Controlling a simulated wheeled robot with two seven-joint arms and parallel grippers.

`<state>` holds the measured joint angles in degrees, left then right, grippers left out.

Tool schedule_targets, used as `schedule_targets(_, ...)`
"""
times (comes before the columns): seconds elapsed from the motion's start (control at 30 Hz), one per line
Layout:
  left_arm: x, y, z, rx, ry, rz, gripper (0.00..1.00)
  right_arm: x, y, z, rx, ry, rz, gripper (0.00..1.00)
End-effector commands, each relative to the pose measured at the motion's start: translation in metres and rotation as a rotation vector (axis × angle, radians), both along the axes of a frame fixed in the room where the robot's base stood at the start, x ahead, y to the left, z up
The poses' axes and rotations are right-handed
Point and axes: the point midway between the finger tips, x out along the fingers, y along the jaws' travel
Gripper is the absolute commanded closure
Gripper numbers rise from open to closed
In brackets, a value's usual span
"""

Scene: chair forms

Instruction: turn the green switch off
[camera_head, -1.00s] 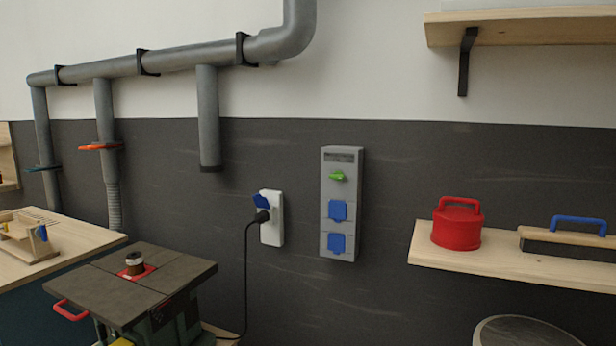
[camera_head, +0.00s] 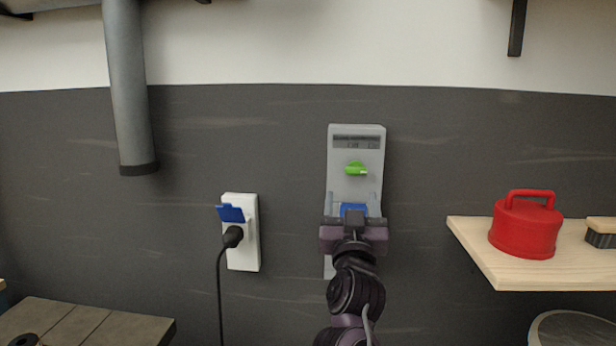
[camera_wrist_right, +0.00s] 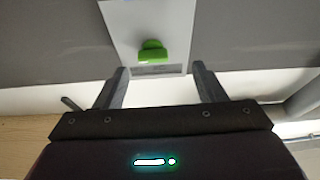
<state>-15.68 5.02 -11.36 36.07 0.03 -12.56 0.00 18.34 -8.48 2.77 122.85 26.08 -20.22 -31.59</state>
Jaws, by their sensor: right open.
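The green switch (camera_head: 356,169) sits on the upper part of a grey wall box (camera_head: 342,138), its handle lying roughly sideways. My right gripper (camera_head: 355,200) is in front of the box, below the switch in the head view, and hides the lower part of the box. A blue socket cover (camera_head: 353,210) shows partly behind it. In the right wrist view the green switch (camera_wrist_right: 152,51) shows between and beyond the two spread fingers (camera_wrist_right: 160,78), which are apart and empty. The gripper does not appear to touch the switch. My left gripper is not in view.
A white socket (camera_head: 242,250) with a black plug (camera_head: 233,236) and hanging cable is left of the box. A wooden shelf (camera_head: 475,245) with a red canister (camera_head: 526,228) is at right. A grey pipe (camera_head: 127,90) hangs at upper left. The wall around the switch is clear.

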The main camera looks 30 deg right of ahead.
Motion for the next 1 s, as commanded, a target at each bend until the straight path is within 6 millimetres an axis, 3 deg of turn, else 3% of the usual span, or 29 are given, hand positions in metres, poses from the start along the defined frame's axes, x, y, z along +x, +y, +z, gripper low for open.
schedule_targets(0.13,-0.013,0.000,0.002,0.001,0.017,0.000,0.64,-0.002,-0.008,0.014,0.001,-0.022,-0.013,0.36)
schedule_targets(0.4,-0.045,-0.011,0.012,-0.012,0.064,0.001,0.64,0.032,-0.028,0.031,0.001,-0.021,-0.011,0.36)
schedule_targets(0.57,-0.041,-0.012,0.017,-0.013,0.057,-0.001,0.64,0.048,-0.037,0.037,0.001,-0.021,-0.010,0.36)
schedule_targets(0.8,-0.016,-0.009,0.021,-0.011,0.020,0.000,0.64,0.055,-0.041,0.039,0.002,-0.020,-0.009,0.36)
schedule_targets(0.93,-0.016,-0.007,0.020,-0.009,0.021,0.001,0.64,0.055,-0.041,0.038,0.002,-0.020,-0.009,0.36)
schedule_targets(1.0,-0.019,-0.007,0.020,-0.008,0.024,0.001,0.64,0.055,-0.041,0.038,0.002,-0.020,-0.009,0.43)
